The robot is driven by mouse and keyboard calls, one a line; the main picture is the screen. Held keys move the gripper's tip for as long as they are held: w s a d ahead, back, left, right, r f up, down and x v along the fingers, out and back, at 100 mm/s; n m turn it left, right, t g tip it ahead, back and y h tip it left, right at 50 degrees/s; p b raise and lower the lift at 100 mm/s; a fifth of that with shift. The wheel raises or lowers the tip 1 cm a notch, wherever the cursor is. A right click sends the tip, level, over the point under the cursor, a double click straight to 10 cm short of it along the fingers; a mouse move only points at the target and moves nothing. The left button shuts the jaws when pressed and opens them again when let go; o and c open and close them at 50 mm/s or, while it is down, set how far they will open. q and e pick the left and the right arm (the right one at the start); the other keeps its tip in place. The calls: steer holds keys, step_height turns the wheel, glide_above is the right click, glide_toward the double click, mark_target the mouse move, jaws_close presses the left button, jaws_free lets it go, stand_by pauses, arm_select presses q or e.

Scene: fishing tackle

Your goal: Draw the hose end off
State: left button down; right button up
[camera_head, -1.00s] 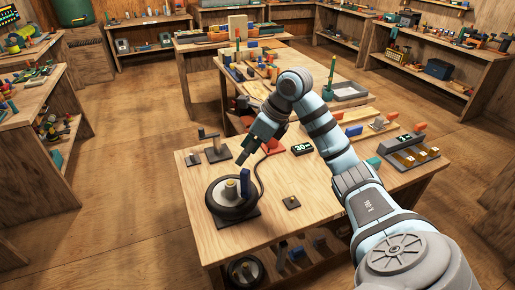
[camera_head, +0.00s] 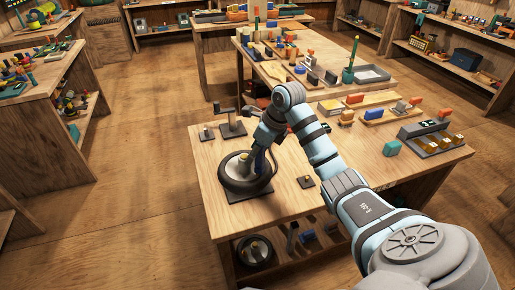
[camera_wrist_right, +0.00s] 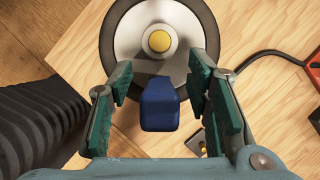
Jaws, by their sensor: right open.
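The blue hose end (camera_head: 261,161) stands upright at the right side of the black tyre (camera_head: 228,187) on its wheel. In the right wrist view the blue hose end (camera_wrist_right: 160,105) sits in front of the pale wheel disc with its yellow hub cap (camera_wrist_right: 160,41). My right gripper (camera_wrist_right: 160,80) is open, with one green-padded finger on each side of the hose end and a gap on both sides. In the head view my right gripper (camera_head: 264,143) is at the hose end and partly covers it. My left gripper is not in view.
A black hose (camera_wrist_right: 265,54) runs to a red object (camera_wrist_right: 314,66) at the right. A small square plate with a peg (camera_head: 306,182) lies right of the wheel. Metal stands (camera_head: 230,126) are behind it. A grey tray with yellow blocks (camera_head: 431,138) sits at the right.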

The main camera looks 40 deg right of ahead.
jaws_close()
step_height(320, 180, up, 5)
steer(key=p, duration=0.4)
steer(key=shift+f, duration=0.1)
